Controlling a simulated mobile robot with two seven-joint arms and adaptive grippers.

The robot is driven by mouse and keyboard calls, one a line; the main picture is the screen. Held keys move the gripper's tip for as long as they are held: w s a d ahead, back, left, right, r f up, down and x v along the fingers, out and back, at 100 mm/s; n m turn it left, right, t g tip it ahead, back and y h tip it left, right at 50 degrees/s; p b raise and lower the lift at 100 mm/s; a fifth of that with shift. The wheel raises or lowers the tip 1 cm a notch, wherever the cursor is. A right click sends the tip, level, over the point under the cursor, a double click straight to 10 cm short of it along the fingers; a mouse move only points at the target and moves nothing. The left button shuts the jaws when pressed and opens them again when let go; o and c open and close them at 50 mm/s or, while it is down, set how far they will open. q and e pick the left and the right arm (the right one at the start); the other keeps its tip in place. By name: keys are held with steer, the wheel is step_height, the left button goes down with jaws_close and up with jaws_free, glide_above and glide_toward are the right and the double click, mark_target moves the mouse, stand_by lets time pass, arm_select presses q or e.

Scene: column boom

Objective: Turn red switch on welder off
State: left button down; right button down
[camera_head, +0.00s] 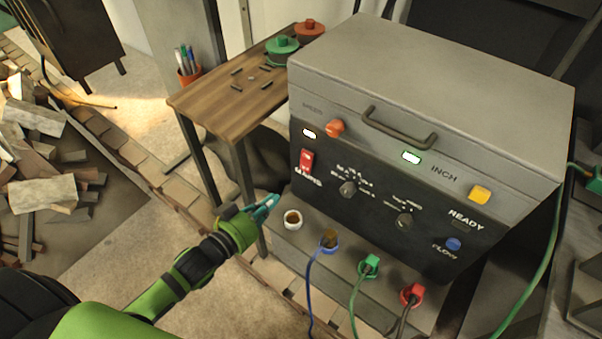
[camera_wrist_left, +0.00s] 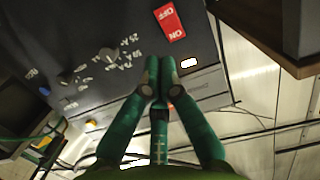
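The welder (camera_head: 370,185) is a large grey box with a black front panel. Its red switch (camera_head: 307,160) sits at the panel's left side, under a lit white indicator. In the left wrist view the red switch (camera_wrist_left: 170,22) shows white OFF and ON lettering; I cannot tell which side is pressed. My left gripper (camera_head: 271,203) is in front of and below the switch, near the panel's lower left, apart from it. In the left wrist view its teal fingertips (camera_wrist_left: 157,91) are drawn together with nothing between them. My right gripper is in neither view.
An orange knob (camera_head: 335,128) and a handle (camera_head: 398,130) stick out above the panel. Sockets with blue, green and red plugs (camera_head: 411,294) line the ledge below.

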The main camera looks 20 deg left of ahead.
mark_target(308, 169)
arm_select(q)
steer(key=x, duration=1.1)
steer(key=shift+r, duration=0.1)
steer(key=shift+w+d, duration=0.25)
steer(key=shift+w, duration=0.45)
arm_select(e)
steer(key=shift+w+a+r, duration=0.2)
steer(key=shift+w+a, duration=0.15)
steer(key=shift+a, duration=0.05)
arm_select(q)
steer(key=shift+f, duration=0.2)
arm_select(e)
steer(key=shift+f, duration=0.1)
